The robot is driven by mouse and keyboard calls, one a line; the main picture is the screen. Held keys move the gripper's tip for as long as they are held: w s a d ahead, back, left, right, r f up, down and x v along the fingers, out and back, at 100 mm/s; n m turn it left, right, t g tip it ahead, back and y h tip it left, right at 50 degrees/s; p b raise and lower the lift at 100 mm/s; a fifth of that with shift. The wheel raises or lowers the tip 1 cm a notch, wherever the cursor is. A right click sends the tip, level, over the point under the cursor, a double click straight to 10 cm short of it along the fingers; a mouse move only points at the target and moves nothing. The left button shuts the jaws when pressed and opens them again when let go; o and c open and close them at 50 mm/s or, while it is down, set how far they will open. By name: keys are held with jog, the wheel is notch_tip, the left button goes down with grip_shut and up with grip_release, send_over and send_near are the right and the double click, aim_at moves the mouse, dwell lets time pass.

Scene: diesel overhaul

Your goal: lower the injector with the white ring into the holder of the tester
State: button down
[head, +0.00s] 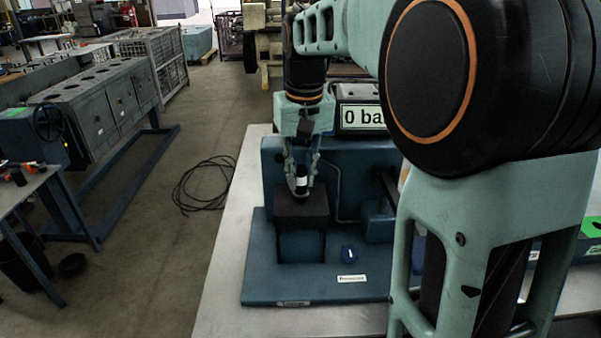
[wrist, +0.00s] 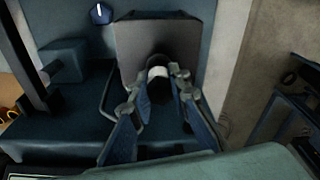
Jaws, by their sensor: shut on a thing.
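The injector with the white ring (head: 302,181) is between the fingers of my gripper (head: 302,172). It stands about upright over the dark block of the holder (head: 301,208) on the blue tester (head: 262,258). In the wrist view the injector (wrist: 158,72) shows its dark top and white ring between the fingertips of my gripper (wrist: 165,82), which is shut on it. The holder (wrist: 182,38) lies right below. The injector's lower end is hidden, so I cannot tell how deep it sits in the holder.
A display (head: 363,117) reading "0 ba", partly covered by my arm, stands at the back of the tester. A blue knob (head: 349,253) is on the tester's base. The tester stands on a pale bench (head: 222,285). A black cable (head: 204,181) lies on the floor.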

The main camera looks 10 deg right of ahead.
jog(key=shift+f, duration=0.35)
jog(key=shift+r, duration=0.1)
dwell(0.4)
jog(key=c, duration=1.3)
grip_release()
jog(key=shift+r+p, duration=3.25)
jog(key=shift+r, duration=0.25)
jog(key=shift+f, duration=0.1)
